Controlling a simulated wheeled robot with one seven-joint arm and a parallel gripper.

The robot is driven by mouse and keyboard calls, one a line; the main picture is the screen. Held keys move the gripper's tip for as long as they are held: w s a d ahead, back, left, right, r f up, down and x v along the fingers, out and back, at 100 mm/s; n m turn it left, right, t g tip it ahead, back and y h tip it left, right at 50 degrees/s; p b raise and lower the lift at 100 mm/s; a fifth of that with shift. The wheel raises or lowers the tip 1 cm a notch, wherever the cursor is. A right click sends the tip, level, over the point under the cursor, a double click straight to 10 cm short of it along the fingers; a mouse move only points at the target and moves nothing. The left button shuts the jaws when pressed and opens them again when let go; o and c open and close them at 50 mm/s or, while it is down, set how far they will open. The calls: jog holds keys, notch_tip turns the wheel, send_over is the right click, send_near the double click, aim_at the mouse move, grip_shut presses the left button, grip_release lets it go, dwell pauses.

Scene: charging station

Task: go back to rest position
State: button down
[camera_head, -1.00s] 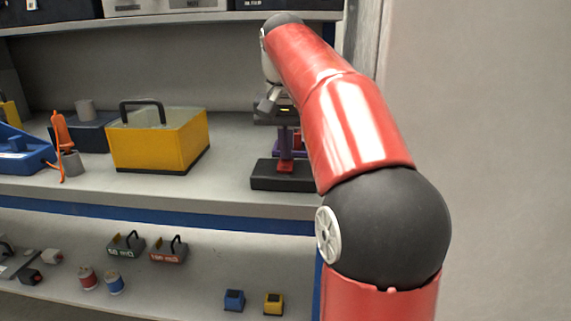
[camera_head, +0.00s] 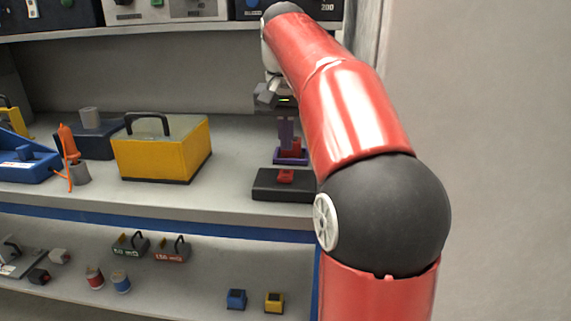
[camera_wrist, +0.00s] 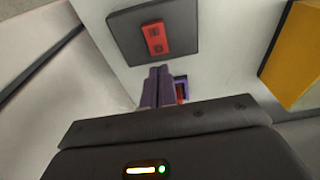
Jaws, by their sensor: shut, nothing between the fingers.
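My gripper (camera_head: 286,146) points down over the shelf at the end of my red arm. Its purple fingers are shut together with nothing between them, as the wrist view also shows (camera_wrist: 157,72). A black plate (camera_head: 265,188) with a red block (camera_head: 286,176) on it lies below the fingers in the head view. The plate (camera_wrist: 124,36) and the red block (camera_wrist: 155,38) also show in the wrist view, apart from the fingers. A small purple holder with red inside (camera_head: 290,161) stands behind the plate, and is partly hidden by the gripper in the wrist view (camera_wrist: 180,88).
A yellow box (camera_head: 165,155) with a black handle stands left of my gripper. A blue tray (camera_head: 25,170) and an orange tool (camera_head: 68,143) are farther left. An upper shelf (camera_head: 180,27) runs above. The lower shelf holds several small items. A plain wall (camera_head: 480,100) is at right.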

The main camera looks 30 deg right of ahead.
notch_tip(320, 180, up, 2)
dwell(0.6)
jog(key=shift+s+a, duration=0.1)
jog(key=shift+a, duration=0.25)
jog(key=s+a+f+n+t, duration=0.25)
jog(key=s+a+f, duration=0.25)
jog(key=s+a, duration=0.25)
jog(key=s+a+f+n+t, duration=0.1)
jog(key=s+a+f+n, duration=0.1)
jog(key=s+f, duration=0.4)
jog(key=s+a+f+n, duration=0.2)
jog(key=s+f, duration=0.4)
jog(key=f, duration=0.4)
jog(key=shift+a+t+y, duration=0.35)
jog(key=shift+a+y, duration=0.05)
jog(key=shift+a, duration=0.35)
jog(key=shift+s, duration=0.1)
